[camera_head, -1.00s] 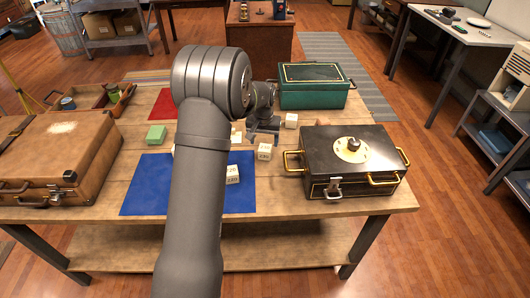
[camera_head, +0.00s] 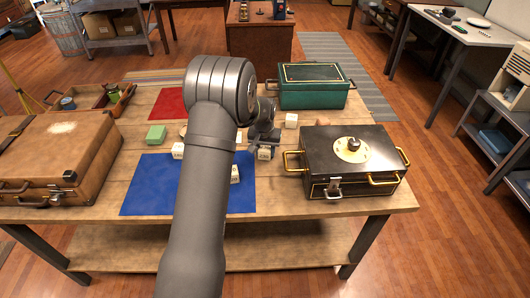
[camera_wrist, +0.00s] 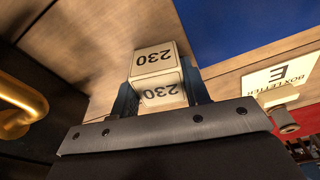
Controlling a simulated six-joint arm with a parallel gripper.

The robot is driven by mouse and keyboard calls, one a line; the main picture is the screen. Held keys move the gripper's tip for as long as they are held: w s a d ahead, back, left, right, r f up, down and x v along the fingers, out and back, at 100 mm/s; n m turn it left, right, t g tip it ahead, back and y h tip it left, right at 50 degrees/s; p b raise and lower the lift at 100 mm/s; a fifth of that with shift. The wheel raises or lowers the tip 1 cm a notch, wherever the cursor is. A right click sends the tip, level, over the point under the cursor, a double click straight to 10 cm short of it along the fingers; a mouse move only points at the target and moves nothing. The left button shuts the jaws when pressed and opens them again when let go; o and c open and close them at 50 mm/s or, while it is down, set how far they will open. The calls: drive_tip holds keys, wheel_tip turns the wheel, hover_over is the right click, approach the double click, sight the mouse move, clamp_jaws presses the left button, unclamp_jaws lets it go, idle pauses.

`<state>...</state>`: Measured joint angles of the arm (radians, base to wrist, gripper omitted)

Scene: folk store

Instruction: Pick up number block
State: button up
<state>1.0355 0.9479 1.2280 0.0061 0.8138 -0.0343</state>
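A white number block (camera_head: 264,154) stands on the wooden table, right of the blue mat. In the wrist view this block (camera_wrist: 155,62) shows "230" on two faces. My gripper (camera_head: 264,141) is down at the block, pointing at the table. In the wrist view my gripper (camera_wrist: 160,88) has one dark finger on each side of the block. The fingers look open around it, very near its sides; firm contact cannot be made out. Other white blocks lie by the blue mat's upper edge (camera_head: 178,151), on the mat (camera_head: 235,174) and near the green case (camera_head: 291,120).
A black box (camera_head: 325,165) with brass handles stands close on the right. A green case (camera_head: 312,95) is behind. A blue mat (camera_head: 145,190), a green block (camera_head: 156,134) and a brown suitcase (camera_head: 45,150) are left. A card (camera_wrist: 280,78) reading "BOX LETTER E" shows in the wrist view.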

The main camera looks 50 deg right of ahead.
sight(265, 147)
drive_tip(key=shift+r, duration=0.1)
wheel_tip(265, 147, up, 8)
drive_tip(key=shift+r, duration=0.85)
drive_tip(key=shift+a+r, duration=0.15)
drive_tip(key=shift+a, duration=0.15)
drive_tip(key=s+a+r+n, duration=0.1)
drive_tip(key=s+a, duration=0.3)
drive_tip(key=a, duration=0.8)
drive_tip(key=s+a+n, duration=0.2)
drive_tip(key=s+a, duration=0.2)
drive_tip(key=a, duration=0.7)
drive_tip(key=w+a+f, duration=0.1)
drive_tip(key=w+f, duration=0.1)
drive_tip(key=w, duration=0.1)
drive_tip(key=w+a+f, duration=0.2)
drive_tip(key=w, duration=0.1)
drive_tip(key=w+a+f, duration=0.2)
drive_tip(key=w, duration=0.2)
drive_tip(key=shift+f, duration=0.4)
drive_tip(key=shift+w+f, duration=0.25)
drive_tip(key=shift+f, duration=1.85)
